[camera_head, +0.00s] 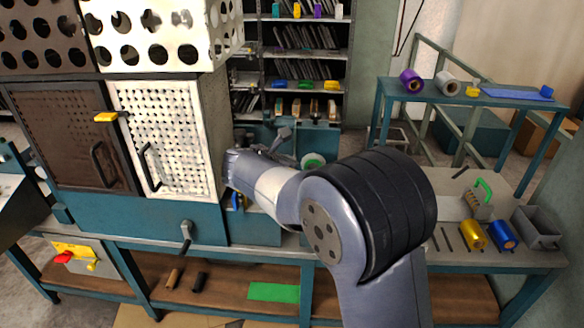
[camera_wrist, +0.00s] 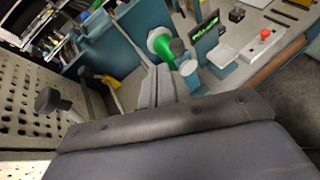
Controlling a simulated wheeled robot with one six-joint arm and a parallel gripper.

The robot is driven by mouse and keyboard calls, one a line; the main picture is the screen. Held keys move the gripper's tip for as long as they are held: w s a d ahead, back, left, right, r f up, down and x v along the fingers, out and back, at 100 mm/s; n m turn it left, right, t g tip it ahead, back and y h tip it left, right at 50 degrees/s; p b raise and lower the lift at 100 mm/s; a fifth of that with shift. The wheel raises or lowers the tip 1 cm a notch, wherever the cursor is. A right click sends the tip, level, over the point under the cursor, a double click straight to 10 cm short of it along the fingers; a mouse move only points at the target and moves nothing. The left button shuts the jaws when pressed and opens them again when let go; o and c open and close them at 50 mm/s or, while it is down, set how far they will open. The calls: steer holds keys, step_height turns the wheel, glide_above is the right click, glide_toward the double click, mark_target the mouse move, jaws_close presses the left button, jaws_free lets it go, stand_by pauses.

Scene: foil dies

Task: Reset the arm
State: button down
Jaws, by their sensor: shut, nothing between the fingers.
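My arm reaches from the lower right of the head view toward the bench's back. My gripper (camera_head: 283,134) is small there, just right of the white perforated door (camera_head: 165,135). In the wrist view my gripper (camera_wrist: 157,72) shows as two grey fingers side by side, shut with nothing between them. They point at the bench area near a green spool (camera_wrist: 160,42), apparently without touching it. The green spool also shows in the head view (camera_head: 312,161). My arm hides part of the bench in the head view.
A dark perforated door (camera_head: 70,135) stands left of the white one. A yellow roll (camera_head: 472,235), a blue roll (camera_head: 503,235) and a grey bin (camera_head: 537,227) stand on the right bench.

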steer(key=shift+s+a+r, duration=0.15)
steer(key=shift+s+r, duration=0.05)
steer(key=p, duration=0.1)
glide_toward(310, 166)
step_height(310, 166, down, 3)
steer(key=w, duration=0.2)
steer(key=shift+w+d+r+p, duration=0.1)
steer(key=shift+w+d+p, duration=0.05)
steer(key=shift+w+d, duration=0.55)
steer(key=shift+w+d+r+p, duration=0.15)
steer(key=shift+w+d, duration=0.25)
steer(key=shift+w, duration=0.5)
steer(key=shift+f, duration=0.1)
steer(key=shift+s, duration=0.1)
